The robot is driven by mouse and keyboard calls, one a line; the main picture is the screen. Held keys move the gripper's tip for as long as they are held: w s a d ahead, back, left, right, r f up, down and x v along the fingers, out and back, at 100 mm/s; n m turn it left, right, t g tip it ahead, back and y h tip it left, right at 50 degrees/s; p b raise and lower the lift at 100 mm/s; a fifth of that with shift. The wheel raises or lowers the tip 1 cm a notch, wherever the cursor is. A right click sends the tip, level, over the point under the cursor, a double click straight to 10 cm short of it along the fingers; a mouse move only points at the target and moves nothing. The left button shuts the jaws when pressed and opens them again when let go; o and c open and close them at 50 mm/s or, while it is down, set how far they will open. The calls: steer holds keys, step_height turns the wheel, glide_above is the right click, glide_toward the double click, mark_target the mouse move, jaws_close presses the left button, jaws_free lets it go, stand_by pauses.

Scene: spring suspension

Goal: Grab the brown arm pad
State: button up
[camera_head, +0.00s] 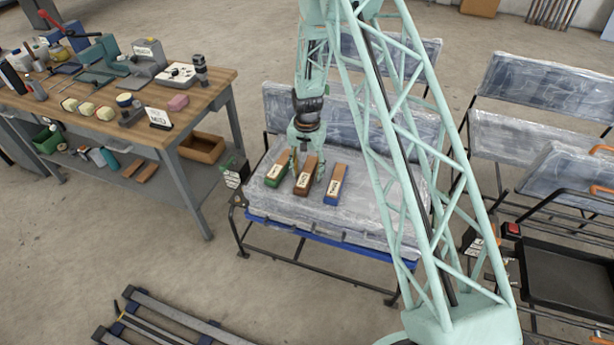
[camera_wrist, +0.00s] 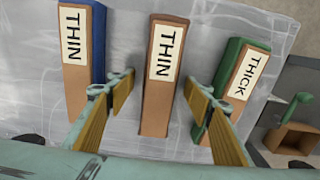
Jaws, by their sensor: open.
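The brown arm pad (camera_head: 303,187) lies in the middle of three pads on the grey padded seat. In the wrist view it is the brown pad (camera_wrist: 158,105) with a white label reading THIN. My gripper (camera_head: 306,165) is above it, pointing down. In the wrist view my gripper (camera_wrist: 158,84) is open, with one yellow-padded finger on each side of the brown pad and visible gaps between. I cannot tell how far the fingertips are above the seat.
A blue-based pad (camera_wrist: 98,45) labelled THIN and a green-based pad (camera_wrist: 224,110) labelled THICK flank the brown pad closely. The seat (camera_head: 380,215) has bare room on the right. A workbench (camera_head: 215,85) stands at left; a black tray (camera_head: 565,280) is at right.

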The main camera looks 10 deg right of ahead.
mark_target(307, 171)
stand_by(0.4)
steer(key=c, duration=1)
steer(key=shift+r, duration=0.1)
steer(key=shift+r+p, duration=0.8)
steer(key=shift+r, duration=4.15)
